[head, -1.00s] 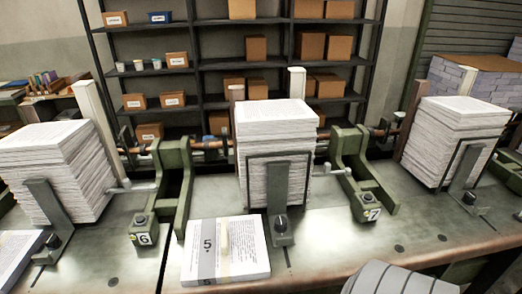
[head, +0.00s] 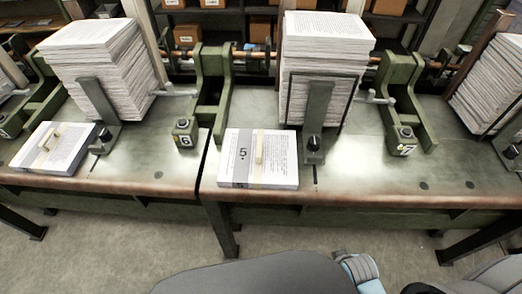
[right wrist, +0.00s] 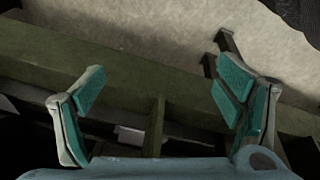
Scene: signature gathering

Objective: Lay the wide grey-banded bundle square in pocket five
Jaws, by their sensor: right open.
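A white paper bundle with a grey band marked 5 (head: 280,160) lies flat on the bench in the head view, in front of a tall paper stack. A light raised strip stands across its top. A second banded bundle (head: 62,150) lies further left; its band looks greyish, its number unreadable. Which pocket is five I cannot tell; only labels 6 (head: 184,141) and 7 (head: 406,149) show on the green stands. My right gripper (right wrist: 160,88) is open, with teal pads wide apart and nothing between them. My left gripper is not in view.
A tall paper stack (head: 326,55) stands behind the bundle, held by an upright plate (head: 318,112). Another stack (head: 105,75) stands to the left.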

